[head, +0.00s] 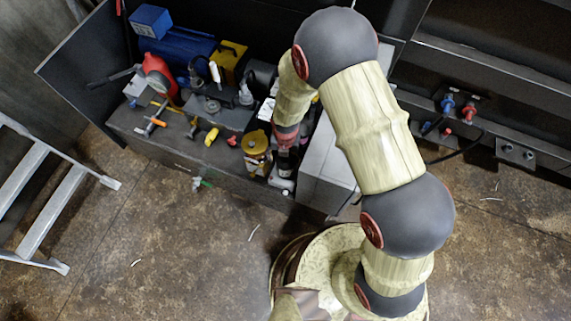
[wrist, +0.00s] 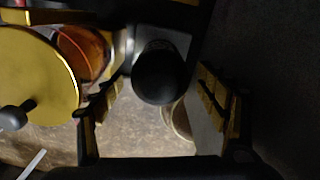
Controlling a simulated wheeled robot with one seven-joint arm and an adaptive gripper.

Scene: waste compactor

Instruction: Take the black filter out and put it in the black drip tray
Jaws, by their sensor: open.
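In the wrist view a black rounded cylinder, which looks like the black filter (wrist: 160,78), hangs between the fingers of my gripper (wrist: 160,108). The fingers are apart, one on each side of it, and I see a gap on both sides. In the head view my gripper (head: 286,160) points down at the right end of the dark workbench, just right of a yellow-topped unit (head: 255,142). The filter cannot be told apart there, as my arm and gripper cover that spot. I cannot make out the black drip tray with certainty in either view.
The yellow round lid (wrist: 38,75) is close left of my gripper in the wrist view. A grey cabinet (head: 325,175) stands right of my gripper. A ladder (head: 45,200) is at left.

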